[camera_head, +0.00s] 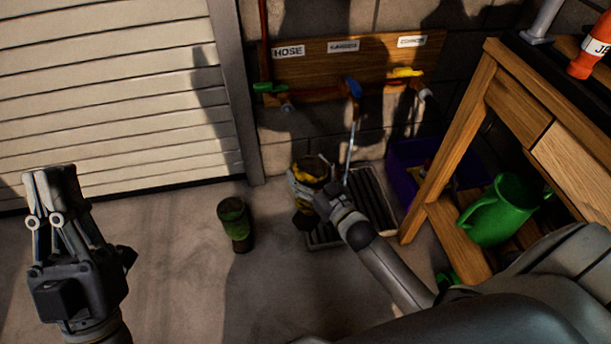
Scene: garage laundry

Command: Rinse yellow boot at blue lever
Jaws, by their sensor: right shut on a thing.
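The blue lever (355,89) sits on the wooden tap board, under the middle label. A thin pale stream (350,152) runs down below it to the floor grate (376,196). The yellow boot (311,168), with dark patches, is above the grate's left side, just left of the stream in this view. I cannot tell if water touches it. My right gripper (325,196) is shut on the boot, partly hidden behind its own wrist. My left gripper (50,180) is raised at the far left, away from everything; its finger gap is unclear.
A green boot-like item (234,222) stands on the floor left of the grate. Green (268,87) and yellow (406,72) levers flank the blue one. A purple crate (404,160) and wooden bench (448,150) with a green watering can (498,212) are right. Left floor is clear.

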